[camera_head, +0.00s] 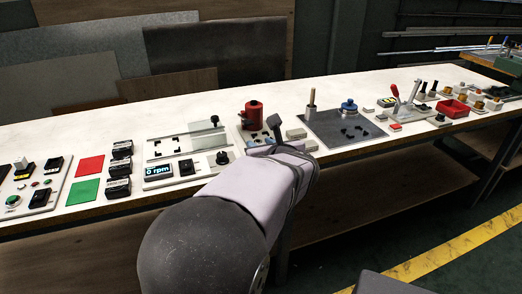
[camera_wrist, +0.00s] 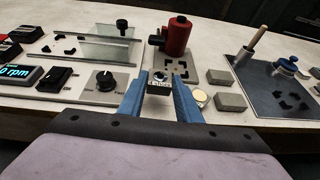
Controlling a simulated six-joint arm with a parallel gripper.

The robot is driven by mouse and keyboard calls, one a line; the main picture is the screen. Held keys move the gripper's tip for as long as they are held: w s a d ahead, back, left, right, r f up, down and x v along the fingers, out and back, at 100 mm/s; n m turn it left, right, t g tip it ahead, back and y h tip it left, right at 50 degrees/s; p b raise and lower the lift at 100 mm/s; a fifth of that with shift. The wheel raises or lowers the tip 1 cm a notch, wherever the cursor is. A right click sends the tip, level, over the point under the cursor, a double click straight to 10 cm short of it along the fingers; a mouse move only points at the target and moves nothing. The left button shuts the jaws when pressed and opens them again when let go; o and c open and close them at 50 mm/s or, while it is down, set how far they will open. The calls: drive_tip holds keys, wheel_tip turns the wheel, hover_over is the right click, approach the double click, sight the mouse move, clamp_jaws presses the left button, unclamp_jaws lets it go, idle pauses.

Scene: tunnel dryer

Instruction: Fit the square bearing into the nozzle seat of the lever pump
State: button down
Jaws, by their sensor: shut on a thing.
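My gripper (camera_wrist: 160,92) has its two blue fingers on either side of a small dark square piece with a pale round mark on top, which I take as the square bearing (camera_wrist: 159,84). It is shut on this piece, in front of a light plate (camera_wrist: 157,56) bearing a red cylinder (camera_wrist: 175,37) and black corner marks. Whether the piece touches anything below cannot be told. In the head view my gripper (camera_head: 270,134) is at the red cylinder's plate, and the piece is not clear. A device with a red-handled lever (camera_head: 396,91), possibly the lever pump, stands farther right; its seat cannot be made out.
Grey blocks (camera_wrist: 230,102) and a round pale disc (camera_wrist: 200,97) lie right of my fingers. A dark mat (camera_wrist: 275,91) with a blue-topped part (camera_wrist: 286,65) lies farther right. A knob panel (camera_wrist: 104,83) and a clear upright plate (camera_wrist: 100,45) stand at left.

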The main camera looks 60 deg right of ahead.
wheel_tip(320, 180, up, 14)
drive_tip(key=p, duration=0.6)
drive_tip(key=shift+d, duration=0.15)
drive_tip(key=w+d+f+p, duration=0.3)
drive_tip(key=d+f+p, duration=0.3)
drive_tip(key=d, duration=0.4)
drive_tip(key=shift+n+t, duration=0.3)
drive_tip(key=shift+w+a+f+b, duration=0.15)
drive_tip(key=shift+f+b, duration=0.7)
drive_tip(key=shift+f, duration=1.85)
drive_tip(key=shift+s+a+f+b, duration=0.1)
drive_tip(key=shift+f+b, duration=0.7)
drive_tip(key=shift+f, duration=1.9)
drive_tip(key=shift+f, duration=0.2)
drive_tip(key=c, duration=1.3)
unclamp_jaws()
drive_tip(key=shift+y, duration=0.3)
drive_tip(key=shift+r, duration=0.1)
